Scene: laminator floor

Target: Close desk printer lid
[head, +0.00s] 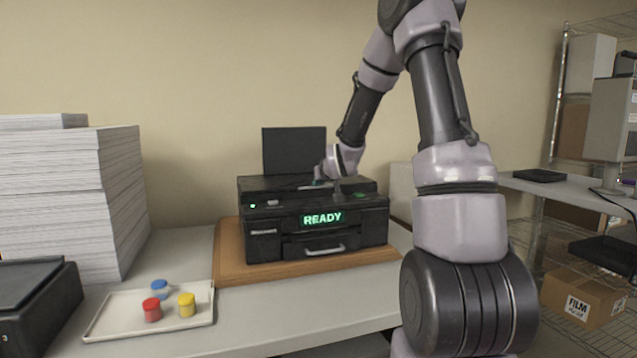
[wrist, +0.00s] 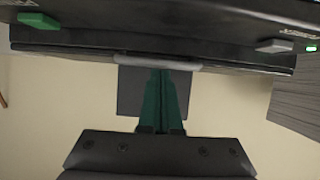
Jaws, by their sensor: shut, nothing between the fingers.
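The black desk printer (head: 262,222) stands on a wooden board, with a green READY display on its front. Its lid (head: 285,183) lies low and looks about flat on the body; I cannot tell whether a thin gap is left. My gripper (head: 320,182) is at the lid's top, partly hidden by my wrist. In the wrist view my gripper (wrist: 166,72) has its green fingers together and empty, with the tips at a grey strip (wrist: 130,58) on the printer's edge. Whether they touch it is unclear. A dark upright panel (head: 294,150) rises behind the printer.
Left of the printer are tall paper stacks (head: 60,200), a white tray (head: 100,328) with red, blue and yellow jars, and a dark device (head: 35,300). My arm fills the space to the right. Shelving with boxes (head: 585,300) stands farther right.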

